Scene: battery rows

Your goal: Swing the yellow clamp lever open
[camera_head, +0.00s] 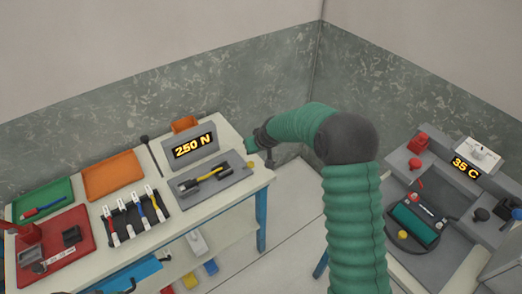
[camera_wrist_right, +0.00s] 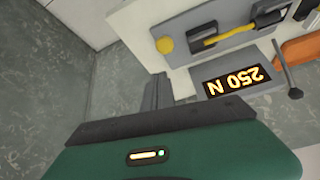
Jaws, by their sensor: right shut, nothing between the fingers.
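The yellow clamp lever (camera_head: 211,173) lies low along a grey plate (camera_head: 238,180) on the left bench. It also shows in the right wrist view as a yellow bar (camera_wrist_right: 228,35) with dark blocks at its ends. A round yellow knob (camera_wrist_right: 165,45) sits near the plate's end, apart from the bar. My right gripper (camera_head: 256,146) hangs off the bench's right end, beside the plate and apart from the lever. In the right wrist view its fingers (camera_wrist_right: 158,80) are shut and empty. My left gripper is not in view.
A "250 N" display (camera_head: 192,148) stands behind the plate. A battery rack (camera_head: 135,218), an orange tray (camera_head: 112,175), a green tray (camera_head: 42,200) and a red fixture (camera_head: 50,250) fill the bench's left side. Another station with a "35 C" display (camera_head: 465,168) stands at right.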

